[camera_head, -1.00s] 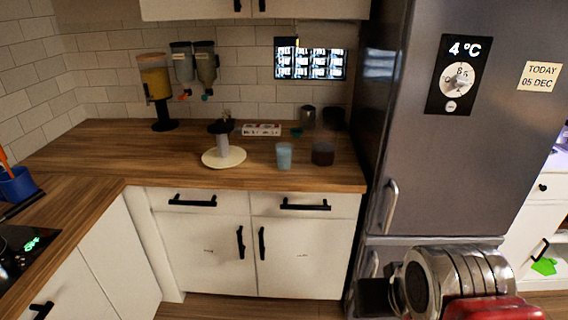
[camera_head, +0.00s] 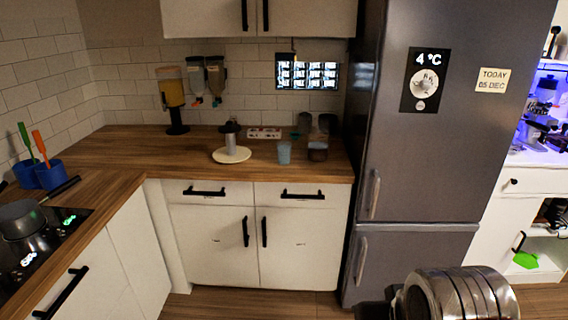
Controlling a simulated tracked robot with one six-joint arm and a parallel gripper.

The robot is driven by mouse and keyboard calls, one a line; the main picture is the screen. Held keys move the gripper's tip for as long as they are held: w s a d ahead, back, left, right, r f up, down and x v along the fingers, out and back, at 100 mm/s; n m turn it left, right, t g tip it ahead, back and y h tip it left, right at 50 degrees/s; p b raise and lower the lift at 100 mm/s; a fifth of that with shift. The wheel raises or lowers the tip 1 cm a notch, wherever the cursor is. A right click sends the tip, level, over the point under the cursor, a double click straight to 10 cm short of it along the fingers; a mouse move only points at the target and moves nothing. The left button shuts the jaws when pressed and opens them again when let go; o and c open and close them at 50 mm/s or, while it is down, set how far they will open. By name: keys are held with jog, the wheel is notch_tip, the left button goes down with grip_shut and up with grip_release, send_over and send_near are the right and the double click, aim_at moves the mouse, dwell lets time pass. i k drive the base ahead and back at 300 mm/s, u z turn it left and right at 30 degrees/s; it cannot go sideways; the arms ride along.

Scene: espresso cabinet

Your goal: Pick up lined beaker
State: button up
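Two cups stand side by side near the front right of the wooden counter. One is a pale blue cup (camera_head: 284,152), the other a dark brownish cup (camera_head: 318,150). Lines on either are too small to make out, so I cannot tell which is the lined beaker. Two dark containers stand behind them by the wall, a left one (camera_head: 304,122) and a right one (camera_head: 327,123). My gripper is not in view. Only a silver ringed part of my arm shows at the bottom right, well apart from the counter.
A round pale board (camera_head: 231,155) carries a grey-and-black upright item. A yellow dispenser (camera_head: 172,92) stands at the back. The tall grey fridge (camera_head: 455,140) bounds the counter's right end. A pot (camera_head: 21,219) sits on the hob at left. Open floor lies before the cabinets.

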aim_at(283, 148)
jog(key=k, duration=0.55)
jog(key=u, duration=0.4)
jog(key=i, duration=0.9)
jog(key=u, duration=0.75)
jog(key=i, duration=2.05)
jog(key=z, duration=0.25)
